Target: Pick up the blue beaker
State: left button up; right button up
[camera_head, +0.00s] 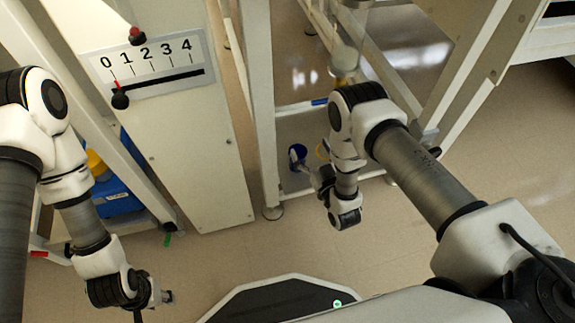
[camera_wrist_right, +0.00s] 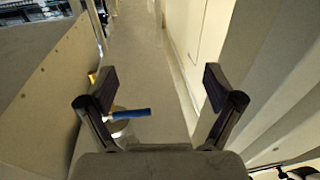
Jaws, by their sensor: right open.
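A blue bar (camera_wrist_right: 131,113) and a pale round thing (camera_wrist_right: 121,132) show there beside the left finger; I cannot tell whether either is the beaker. My left gripper (camera_head: 166,297) is at the lower left, its fingers too small to read.
White frame posts (camera_head: 258,100) and a rail with a blue piece (camera_head: 320,102) stand close by. A panel with a 0–4 scale (camera_head: 152,65) and a blue bin (camera_head: 115,197) are left. The floor (camera_head: 235,250) in front is open.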

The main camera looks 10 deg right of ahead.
jog(key=b, duration=0.5)
send_near(301, 151)
jog(key=shift+s+a+r+g, duration=0.2)
jog(key=shift+s+a+r, duration=0.05)
jog(key=shift+a, duration=0.35)
jog(key=shift+s+a+r+g, duration=0.2)
jog(key=shift+s+a+r, duration=0.05)
jog(key=shift+a, duration=0.4)
jog(key=w+b, duration=0.1)
jog(key=w, duration=0.1)
jog(key=w+b, duration=0.3)
jog(key=w, duration=0.2)
jog(key=shift+a+f+b, duration=0.3)
jog(key=shift+f, duration=0.05)
jog(key=shift+w+r, duration=0.15)
jog(key=shift+w, duration=0.15)
pick_arm(q)
notch_tip(301, 151, down, 13)
jog(key=shift+w, duration=0.25)
pick_arm(e)
jog(key=shift+r, duration=0.1)
pick_arm(q)
jog(key=shift+a, duration=0.1)
pick_arm(e)
jog(key=c, duration=1)
